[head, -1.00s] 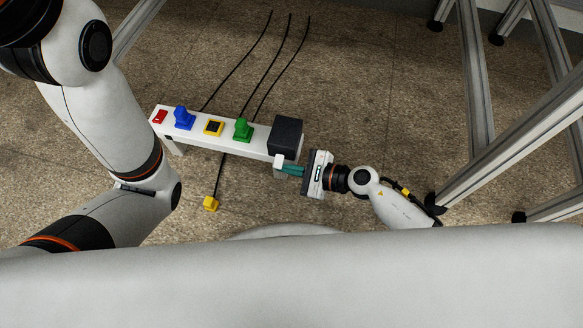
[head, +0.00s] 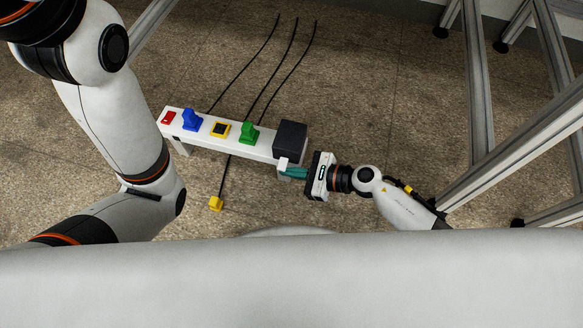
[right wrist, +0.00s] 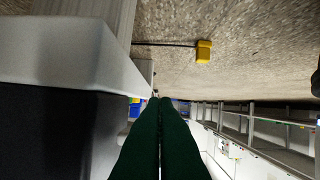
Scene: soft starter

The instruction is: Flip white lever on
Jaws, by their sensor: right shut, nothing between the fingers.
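The white lever (head: 283,163) is a small white piece at the right end of a long white bench (head: 262,153), in front of a dark box (head: 290,139). My right gripper (head: 284,172) comes from the right, its teal fingers shut and empty. In the head view the fingertips are right at the lever, and I cannot tell whether they touch it. In the right wrist view the shut fingers (right wrist: 160,98) point forward along the bench, with the dark box (right wrist: 45,130) close on the left. The lever is not clear there. My left gripper is out of view.
The bench carries a red switch (head: 168,118), a blue plug (head: 192,121), a yellow-framed black piece (head: 220,129) and a green plug (head: 250,134). Metal frame legs (head: 477,90) stand at the right.

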